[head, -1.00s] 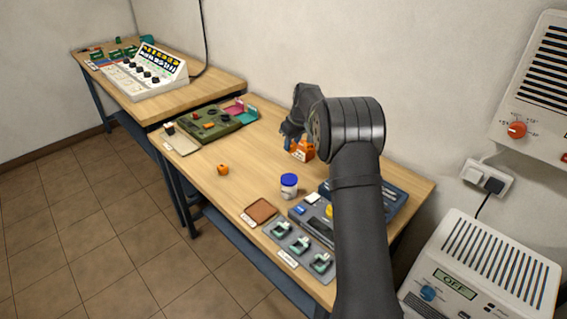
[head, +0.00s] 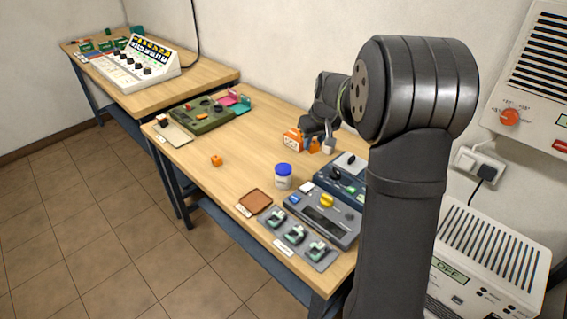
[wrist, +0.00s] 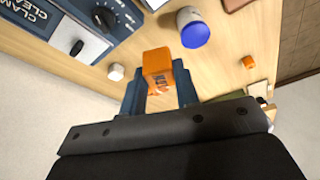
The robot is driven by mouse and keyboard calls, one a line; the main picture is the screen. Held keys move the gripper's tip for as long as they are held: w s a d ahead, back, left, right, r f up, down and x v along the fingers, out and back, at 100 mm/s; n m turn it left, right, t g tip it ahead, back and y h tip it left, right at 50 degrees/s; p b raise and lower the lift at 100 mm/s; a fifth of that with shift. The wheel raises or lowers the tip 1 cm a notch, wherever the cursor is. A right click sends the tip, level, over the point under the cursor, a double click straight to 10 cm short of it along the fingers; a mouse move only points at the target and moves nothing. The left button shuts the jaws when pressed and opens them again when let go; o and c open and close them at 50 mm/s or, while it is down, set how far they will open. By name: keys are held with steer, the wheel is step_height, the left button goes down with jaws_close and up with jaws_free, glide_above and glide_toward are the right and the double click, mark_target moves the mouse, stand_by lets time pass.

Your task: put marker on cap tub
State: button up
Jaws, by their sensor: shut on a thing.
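The marker appears to be the orange block (wrist: 157,62) with dark lettering between my gripper's fingers in the wrist view. My gripper (head: 318,140) is shut on it at the back of the near table, and orange shows there in the head view (head: 314,145). Fingers hide part of the block, and its height above the wood is hard to tell. The cap tub, a white tub with a blue lid (head: 283,171), stands upright, apart from the gripper and nearer the table's front. It also shows in the wrist view (wrist: 194,32). Nothing rests on its lid.
An orange piece with a white patch (head: 292,140) shows just left of my gripper. A small orange cube (head: 216,160) lies on open wood. A brown tray (head: 255,202) and grey panels (head: 322,219) stand near the tub. A green board (head: 203,117) lies further left.

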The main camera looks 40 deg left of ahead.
steer(key=s+a+f, duration=0.1)
steer(key=a+f, duration=0.1)
steer(key=a, duration=0.1)
steer(key=s+a+f, duration=0.1)
steer(key=a, duration=0.1)
steer(key=s+a+f, duration=0.1)
steer(key=a+f, duration=0.1)
steer(key=a, duration=0.1)
steer(key=shift+s+a+f, duration=0.3)
steer(key=shift+a+f, duration=0.1)
steer(key=shift+f, duration=1.95)
steer(key=shift+f, duration=0.2)
steer(key=o, duration=0.9)
steer(key=shift+o, duration=0.2)
steer(key=shift+r, duration=0.1)
steer(key=v, duration=1.2)
